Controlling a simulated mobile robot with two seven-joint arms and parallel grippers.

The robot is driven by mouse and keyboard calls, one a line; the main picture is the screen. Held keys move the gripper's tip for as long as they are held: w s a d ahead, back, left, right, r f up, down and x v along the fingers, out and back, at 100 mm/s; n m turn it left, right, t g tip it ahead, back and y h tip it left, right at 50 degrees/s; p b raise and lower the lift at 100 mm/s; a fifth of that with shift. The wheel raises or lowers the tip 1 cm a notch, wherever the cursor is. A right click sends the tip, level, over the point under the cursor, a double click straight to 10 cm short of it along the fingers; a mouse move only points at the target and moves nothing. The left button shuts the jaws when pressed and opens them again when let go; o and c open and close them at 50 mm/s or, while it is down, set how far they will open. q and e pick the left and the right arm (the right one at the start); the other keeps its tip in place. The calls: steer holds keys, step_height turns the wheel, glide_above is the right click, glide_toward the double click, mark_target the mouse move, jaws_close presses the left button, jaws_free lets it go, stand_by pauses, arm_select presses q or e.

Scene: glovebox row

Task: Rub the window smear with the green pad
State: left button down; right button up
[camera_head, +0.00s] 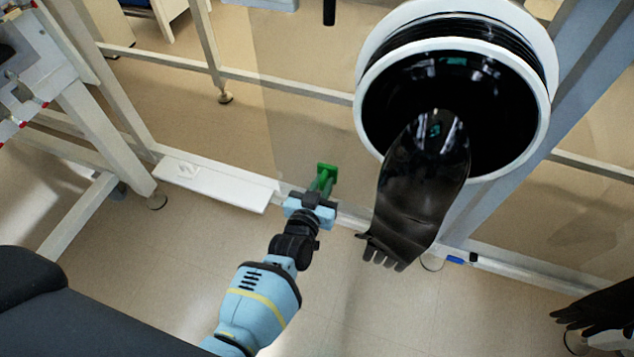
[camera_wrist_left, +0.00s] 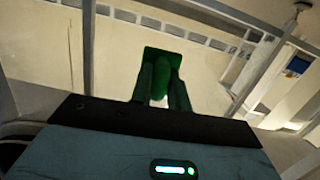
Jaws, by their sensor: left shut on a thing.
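The green pad (camera_head: 327,168) is a small square plate on a green handle. My left gripper (camera_head: 318,190) is shut on its handle and holds it out in front of the clear window (camera_head: 300,120), left of the glove port. In the left wrist view the green pad (camera_wrist_left: 185,54) stands beyond the fingers of the left gripper (camera_wrist_left: 162,92), its plate facing away from me. I cannot tell whether the pad touches the window. I cannot make out the smear in either view. My right gripper does not show.
A white-rimmed glove port (camera_head: 545,120) with a hanging black glove (camera_head: 415,195) is right of the pad. A white ledge (camera_head: 215,186) lies to the left, on the lower frame rail. A blue marker (camera_head: 454,260) is on the rail at right. Another black glove (camera_head: 595,310) hangs lower right.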

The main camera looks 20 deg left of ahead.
arm_select(q)
steer(key=shift+d+r, duration=0.1)
steer(key=shift+d, duration=1.15)
steer(key=shift+w+d, duration=0.1)
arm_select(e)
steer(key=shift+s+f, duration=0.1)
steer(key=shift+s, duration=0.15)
arm_select(q)
steer(key=shift+r, duration=0.15)
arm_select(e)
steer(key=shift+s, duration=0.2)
